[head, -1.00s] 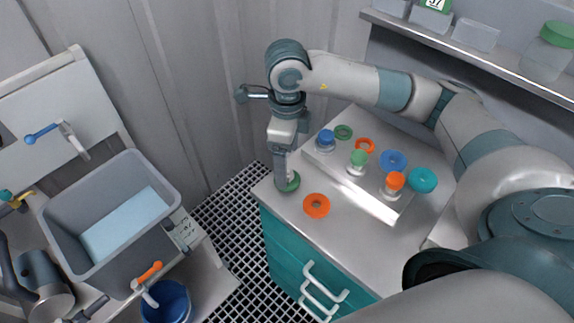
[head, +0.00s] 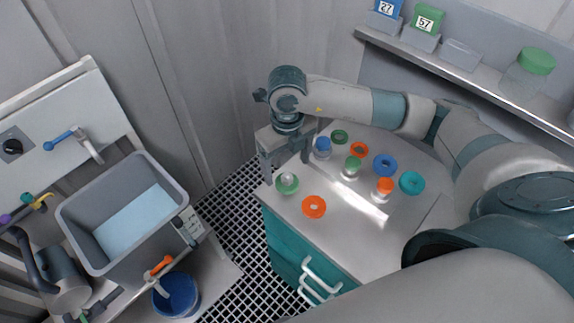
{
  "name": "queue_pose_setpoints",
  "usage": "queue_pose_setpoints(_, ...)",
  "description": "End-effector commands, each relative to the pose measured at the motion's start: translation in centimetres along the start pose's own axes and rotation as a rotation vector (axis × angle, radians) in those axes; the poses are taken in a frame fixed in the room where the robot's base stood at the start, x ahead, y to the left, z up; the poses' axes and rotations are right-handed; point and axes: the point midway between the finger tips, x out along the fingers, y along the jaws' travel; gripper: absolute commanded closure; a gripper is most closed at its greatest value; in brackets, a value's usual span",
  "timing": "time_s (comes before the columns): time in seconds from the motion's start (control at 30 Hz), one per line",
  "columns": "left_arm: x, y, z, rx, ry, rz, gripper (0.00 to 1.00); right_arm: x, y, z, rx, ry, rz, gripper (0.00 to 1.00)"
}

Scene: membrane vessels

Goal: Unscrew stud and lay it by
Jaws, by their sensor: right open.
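My right gripper (head: 286,166) is open at the left corner of the steel counter top, pointing down, its two fingers well apart. Below and between the fingers lies a green ring (head: 280,190) with a small pale piece (head: 288,178) at its middle. I cannot tell whether that piece is a stud. Three capped pieces stand in a row on a low plate: a blue one (head: 323,145), a green one (head: 353,163) and an orange one (head: 385,186). My left gripper is out of view.
Loose rings lie on the counter: dark green (head: 340,136), orange (head: 359,149), blue (head: 385,165), teal (head: 411,183) and another orange (head: 314,207). A shelf (head: 463,78) with numbered boxes is behind. A grey sink (head: 82,247) and blue bucket (head: 176,296) are at left.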

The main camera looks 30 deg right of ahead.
Motion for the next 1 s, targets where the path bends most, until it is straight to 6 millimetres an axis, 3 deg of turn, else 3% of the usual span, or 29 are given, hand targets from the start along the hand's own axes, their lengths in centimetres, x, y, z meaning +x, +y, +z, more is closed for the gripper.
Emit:
queue_pose_setpoints(0.1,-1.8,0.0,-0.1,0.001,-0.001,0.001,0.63,-0.5,0.0,-0.1,0.109,0.002,0.002,0.21)
queue_pose_setpoints(0.4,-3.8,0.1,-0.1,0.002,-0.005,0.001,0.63,-0.3,0.1,-0.1,0.334,0.002,0.001,0.21)
queue_pose_setpoints(0.5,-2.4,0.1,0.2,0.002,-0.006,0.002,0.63,1.2,0.0,0.0,0.345,0.0,0.0,0.21)
queue_pose_setpoints(1.0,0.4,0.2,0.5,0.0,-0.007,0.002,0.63,4.2,0.0,0.1,0.341,-0.001,0.0,0.21)
